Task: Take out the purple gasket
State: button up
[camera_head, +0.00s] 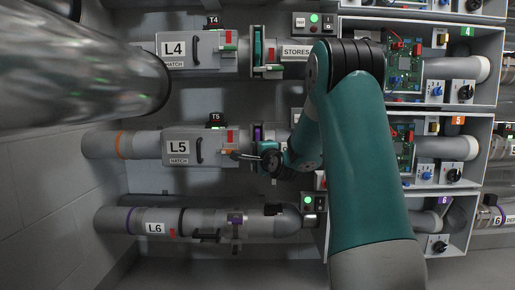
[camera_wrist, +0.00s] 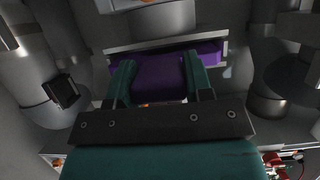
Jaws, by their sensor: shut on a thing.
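The purple gasket (camera_wrist: 158,76) fills the space between the two teal fingers of my gripper (camera_wrist: 160,84) in the wrist view, and the fingers are shut on it. Its far edge still lies along a grey flange frame (camera_wrist: 170,44). In the head view only a small purple part of the gasket (camera_head: 257,132) shows in the joint to the right of the L5 hatch. My gripper (camera_head: 262,150) is at that joint and hides its lower part. I cannot tell how deep the gasket sits.
The L5 hatch box (camera_head: 192,147) is left of the joint. The L4 pipe (camera_head: 195,50) runs above and the L6 pipe (camera_head: 175,221) below. Shelves with circuit boards (camera_head: 430,95) stand at the right. Grey pipes flank the fingers in the wrist view.

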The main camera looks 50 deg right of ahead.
jog(key=shift+a, duration=0.1)
jog(key=s+a, duration=0.5)
jog(key=a, duration=0.1)
jog(key=shift+b, duration=0.3)
dwell(0.5)
jog(key=shift+s, duration=0.15)
jog(key=s+a, duration=0.5)
jog(key=a, duration=0.1)
dwell(0.8)
